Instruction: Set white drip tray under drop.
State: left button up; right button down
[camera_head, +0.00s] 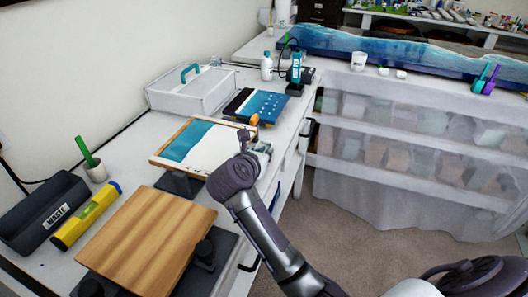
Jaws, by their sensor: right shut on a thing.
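My right gripper (260,148) is at the right edge of a framed board (205,147) with a teal part and a white part. The board stands raised on a dark support on the white bench. The gripper is shut on a small pale thing, which seems to be the white drip tray; my wrist and fingers hide most of it. I cannot tell its exact shape or whether it touches the bench. An orange thing (254,119) shows at the board's far right corner. No drop can be made out. My left gripper is not in view.
A wooden board (148,240) on dark supports, a yellow level (86,216) and a dark waste bin (42,212) are at the near left. A clear box with a teal handle (190,92) and a blue panel (258,104) stand behind. Carpet floor is open at the right.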

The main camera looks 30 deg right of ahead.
jog(key=shift+f, duration=0.2)
jog(key=shift+f, duration=0.1)
jog(key=shift+f+b, duration=0.55)
jog(key=shift+b, duration=0.05)
jog(key=c, duration=1.2)
grip_release()
